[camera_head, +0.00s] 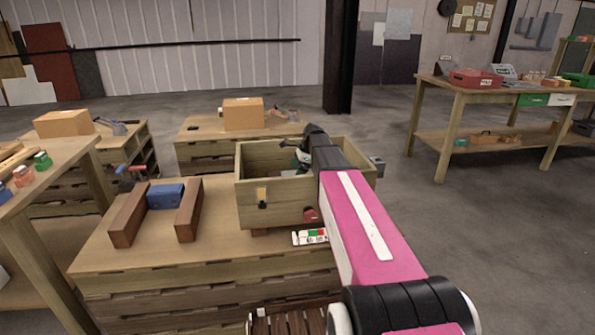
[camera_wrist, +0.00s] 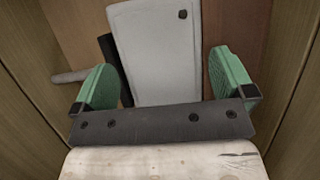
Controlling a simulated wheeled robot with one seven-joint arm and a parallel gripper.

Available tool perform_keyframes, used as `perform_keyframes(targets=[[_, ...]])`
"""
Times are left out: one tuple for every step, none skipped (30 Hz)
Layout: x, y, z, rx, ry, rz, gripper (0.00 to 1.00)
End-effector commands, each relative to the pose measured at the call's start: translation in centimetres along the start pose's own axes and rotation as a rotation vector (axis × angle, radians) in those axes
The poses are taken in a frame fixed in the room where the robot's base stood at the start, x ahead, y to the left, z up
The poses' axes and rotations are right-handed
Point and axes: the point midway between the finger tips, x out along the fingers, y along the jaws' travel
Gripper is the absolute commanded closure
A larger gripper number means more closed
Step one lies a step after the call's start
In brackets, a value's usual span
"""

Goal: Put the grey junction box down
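A light grey box (camera_wrist: 158,50) with a dark round spot near one corner fits the grey junction box. In the wrist view it lies inside a wooden crate, between and beyond my gripper's green fingers. My gripper (camera_wrist: 165,85) has its fingers wide apart, with a visible gap beside the left finger; contact at the right finger cannot be told. In the head view my gripper (camera_head: 300,158) reaches down into the open wooden crate (camera_head: 262,208), and my pink arm hides part of the crate. Only a bit of grey shows inside there.
A blue block (camera_head: 166,196) sits between two brown wooden blocks (camera_head: 129,215) left of the crate. A small white, red and green item (camera_head: 310,237) lies in front of it. A cardboard box (camera_head: 243,113) stands on the table behind. A grey object (camera_head: 377,166) shows beside the crate's right side.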

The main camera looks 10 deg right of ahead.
Motion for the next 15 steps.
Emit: perform_keyframes(targets=[[0.0, 0.0, 0.0, 0.000, 0.000, 0.000, 0.00], [0.0, 0.0, 0.0, 0.000, 0.000, 0.000, 0.00], [-0.1, 0.0, 0.0, 0.000, 0.000, 0.000, 0.00], [-0.2, 0.0, 0.1, 0.000, 0.000, 0.000, 0.00], [-0.3, 0.0, 0.1, 0.000, 0.000, -0.001, 0.00], [-0.6, 0.0, 0.3, 0.000, 0.000, -0.001, 0.00], [-0.9, 0.0, 0.4, 0.000, 0.000, -0.001, 0.00], [-1.2, 0.0, 0.5, -0.001, 0.000, -0.001, 0.00], [-1.8, 0.0, 0.5, 0.000, 0.000, -0.001, 0.00], [-2.3, 0.0, 0.5, 0.000, 0.000, -0.002, 0.00], [-2.8, -0.1, 0.5, 0.000, 0.000, -0.002, 0.00], [-3.6, -0.1, 0.4, 0.000, 0.000, -0.003, 0.00], [-4.3, -0.1, 0.4, 0.000, 0.000, -0.003, 0.00], [-4.9, -0.1, 0.4, 0.001, 0.000, -0.003, 0.00], [-5.7, -0.1, 0.4, 0.001, 0.000, -0.003, 0.00]])
